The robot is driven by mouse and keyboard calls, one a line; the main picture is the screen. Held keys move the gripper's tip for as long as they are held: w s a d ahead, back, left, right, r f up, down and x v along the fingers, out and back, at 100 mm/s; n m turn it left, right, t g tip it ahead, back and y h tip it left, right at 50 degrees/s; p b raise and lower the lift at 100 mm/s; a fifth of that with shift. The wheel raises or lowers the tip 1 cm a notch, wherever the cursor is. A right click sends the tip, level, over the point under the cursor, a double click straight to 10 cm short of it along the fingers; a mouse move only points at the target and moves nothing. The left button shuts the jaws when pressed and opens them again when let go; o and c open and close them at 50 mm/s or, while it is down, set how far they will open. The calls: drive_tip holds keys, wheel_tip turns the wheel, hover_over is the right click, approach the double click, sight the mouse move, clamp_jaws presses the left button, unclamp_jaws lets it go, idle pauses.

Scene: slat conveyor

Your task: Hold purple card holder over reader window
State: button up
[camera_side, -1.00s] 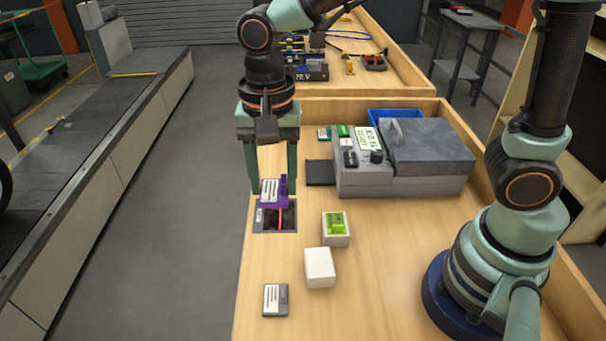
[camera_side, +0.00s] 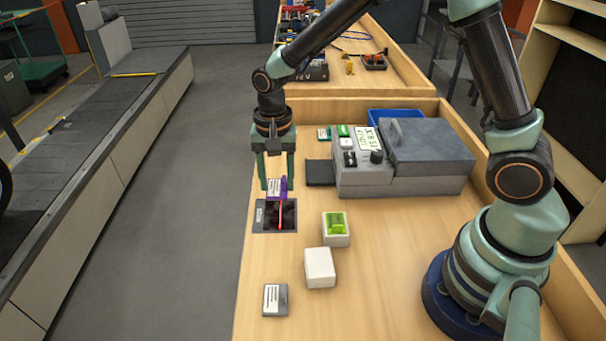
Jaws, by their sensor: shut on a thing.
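The purple card holder (camera_side: 283,194) carries a white label and is between the fingers of my gripper (camera_side: 277,184). My gripper points down and is shut on it. The dark reader window (camera_side: 288,218), with a red line across it, is set in a grey plate on the wooden bench. In the picture the holder overlaps the window's far edge, and most of the window shows in front of it. The holder looks raised above the bench, but the exact gap is hard to tell.
A white block with a green top (camera_side: 335,229), a plain white block (camera_side: 319,268) and a grey labelled card holder (camera_side: 275,299) lie nearer on the bench (camera_side: 380,290). A grey machine with a display (camera_side: 364,161) stands behind right. A blue bin (camera_side: 395,115) is behind it.

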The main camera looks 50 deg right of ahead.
drive_tip(key=shift+f, duration=2.85)
drive_tip(key=shift+r, duration=3)
